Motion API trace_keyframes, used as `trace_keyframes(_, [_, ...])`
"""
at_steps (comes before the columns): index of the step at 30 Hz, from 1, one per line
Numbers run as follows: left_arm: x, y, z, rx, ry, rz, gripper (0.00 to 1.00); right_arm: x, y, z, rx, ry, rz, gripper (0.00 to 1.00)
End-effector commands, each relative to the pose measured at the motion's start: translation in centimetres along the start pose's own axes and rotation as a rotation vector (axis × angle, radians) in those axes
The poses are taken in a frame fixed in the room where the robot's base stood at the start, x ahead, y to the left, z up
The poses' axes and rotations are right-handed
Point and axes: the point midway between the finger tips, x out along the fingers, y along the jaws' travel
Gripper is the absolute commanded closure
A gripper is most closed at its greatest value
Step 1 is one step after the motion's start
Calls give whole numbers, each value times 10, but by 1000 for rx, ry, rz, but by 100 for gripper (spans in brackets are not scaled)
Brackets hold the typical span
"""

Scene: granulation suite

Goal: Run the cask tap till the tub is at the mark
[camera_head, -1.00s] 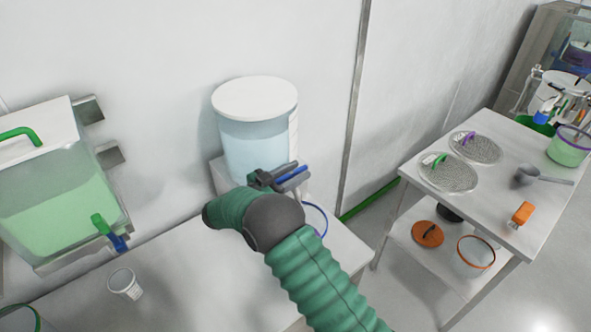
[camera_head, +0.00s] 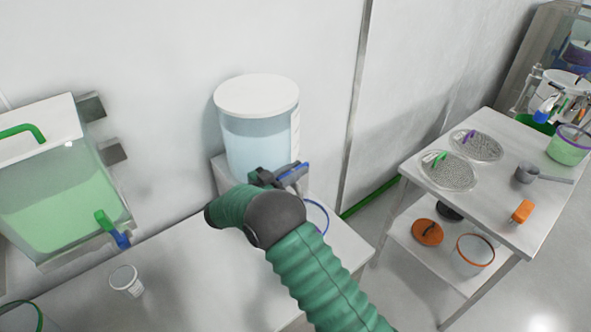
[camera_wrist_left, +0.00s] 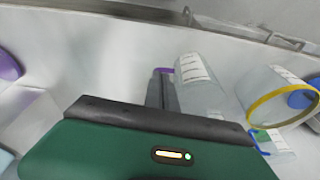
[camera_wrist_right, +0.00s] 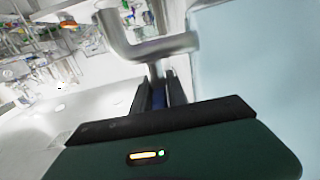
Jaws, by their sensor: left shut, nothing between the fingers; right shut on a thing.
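The cask (camera_head: 258,125), a clear cylinder with a white lid and pale blue liquid, stands against the wall in the head view. My right gripper (camera_head: 283,176) is at the tap on its lower right, shut on the blue tap handle (camera_wrist_right: 158,96). The metal tap pipe (camera_wrist_right: 150,40) shows just beyond the fingers in the right wrist view. A blue-rimmed tub (camera_head: 318,212) stands below the tap, mostly hidden behind my right arm; its level and mark cannot be seen. My left gripper (camera_wrist_left: 160,88) is shut and empty, outside the head view.
A side table (camera_head: 495,205) holds sieves and a scoop. A clear beaker (camera_wrist_left: 198,88) and yellow-rimmed tub (camera_wrist_left: 280,98) are near my left gripper.

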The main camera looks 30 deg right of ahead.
Motion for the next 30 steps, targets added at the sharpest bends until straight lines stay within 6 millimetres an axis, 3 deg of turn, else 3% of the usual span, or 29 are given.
trace_keyframes(12, [-16, 0, -4, 0, 0, 0, 100, 1, -3, -5, 1, 4, -253, 100])
trace_keyframes(30, [-15, 0, -3, 0, 0, 0, 100, -1, -8, -4, 6, 6, -534, 100])
